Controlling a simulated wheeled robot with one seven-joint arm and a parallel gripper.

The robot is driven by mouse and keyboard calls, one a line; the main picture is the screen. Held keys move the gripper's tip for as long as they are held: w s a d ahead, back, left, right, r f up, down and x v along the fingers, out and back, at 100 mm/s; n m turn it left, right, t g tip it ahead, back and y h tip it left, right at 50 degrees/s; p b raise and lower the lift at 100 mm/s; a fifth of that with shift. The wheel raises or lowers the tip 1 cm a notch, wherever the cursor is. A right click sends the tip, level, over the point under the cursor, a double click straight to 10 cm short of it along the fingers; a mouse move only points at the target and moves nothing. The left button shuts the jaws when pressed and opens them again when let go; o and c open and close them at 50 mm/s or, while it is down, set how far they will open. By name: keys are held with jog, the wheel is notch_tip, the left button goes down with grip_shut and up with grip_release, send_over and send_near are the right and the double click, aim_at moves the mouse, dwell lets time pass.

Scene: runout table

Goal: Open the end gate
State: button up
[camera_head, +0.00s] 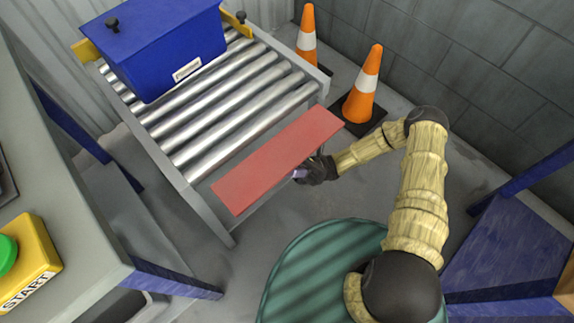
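The end gate is a red panel (270,165) across the near end of the roller table (205,195), spanning most of its width between the two side rails. I cannot tell its exact tilt. My gripper (305,173) is at the panel's near edge, right of its middle. The fingers are small, dark and partly hidden by the panel's edge. I cannot tell whether they touch or hold anything.
A blue lidded bin (165,50) sits on the rollers towards the far end, between yellow brackets (237,24). Orange cones (364,88) stand right of the table by a grey wall. A yellow START box (30,265) is at lower left. Open floor lies in front of the gate.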

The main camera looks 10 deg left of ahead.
jog(key=shift+d, duration=0.1)
jog(key=shift+w+d+f, duration=0.25)
jog(key=shift+d+f, duration=0.05)
jog(key=shift+f, duration=0.05)
jog(key=b+v, duration=0.1)
jog(key=v, duration=1.5)
jog(key=shift+b, duration=0.35)
jog(key=shift+w+d+f, duration=0.1)
